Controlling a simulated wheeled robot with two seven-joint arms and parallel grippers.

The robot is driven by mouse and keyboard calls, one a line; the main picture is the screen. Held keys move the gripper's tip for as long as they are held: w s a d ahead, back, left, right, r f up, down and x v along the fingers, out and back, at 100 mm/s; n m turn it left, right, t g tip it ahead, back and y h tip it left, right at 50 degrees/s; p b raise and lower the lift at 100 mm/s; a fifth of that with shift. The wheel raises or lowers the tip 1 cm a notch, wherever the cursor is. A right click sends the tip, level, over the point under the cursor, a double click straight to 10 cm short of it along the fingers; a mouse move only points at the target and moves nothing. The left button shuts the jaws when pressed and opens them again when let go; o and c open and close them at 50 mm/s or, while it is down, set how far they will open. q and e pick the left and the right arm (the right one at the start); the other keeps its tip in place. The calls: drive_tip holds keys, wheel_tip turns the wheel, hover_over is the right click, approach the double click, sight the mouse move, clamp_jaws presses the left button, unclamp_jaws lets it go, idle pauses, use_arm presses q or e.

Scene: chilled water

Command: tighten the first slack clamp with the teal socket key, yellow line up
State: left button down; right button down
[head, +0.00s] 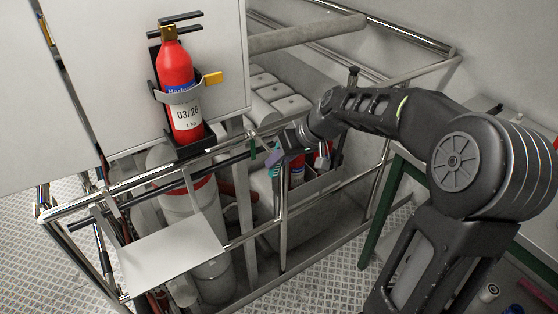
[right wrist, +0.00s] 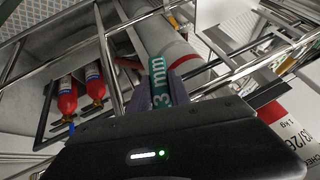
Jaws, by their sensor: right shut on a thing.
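My right gripper (head: 280,158) reaches in from the right over the rail frame and is shut on the teal socket key (head: 271,172). In the right wrist view the key (right wrist: 159,84) sticks up from between the fingers and shows white "3 mm" lettering, perhaps cut off. The key's working end is hard to make out. A strap with a yellow tab (head: 213,78) goes around the large red fire extinguisher (head: 177,85) on the white panel. I cannot pick out a slack clamp or a yellow line for certain. My left gripper is not in view.
Shiny metal rails (head: 160,175) surround the gripper. A white cylinder (right wrist: 163,33) with a red band stands below. Small red extinguishers (right wrist: 67,98) sit in a rack beside it. A flat pale plate (head: 172,252) and a green post (head: 381,211) stand nearby.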

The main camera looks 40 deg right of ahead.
drive_tip(key=shift+f+b, duration=0.15)
drive_tip(key=shift+b, duration=0.45)
drive_tip(key=shift+y+b, duration=0.4)
drive_tip(key=shift+y, duration=0.2)
drive_tip(key=shift+m+y+b, duration=0.3)
drive_tip(key=shift+y+b, duration=0.1)
drive_tip(key=shift+b, duration=0.2)
drive_tip(key=shift+b, duration=0.3)
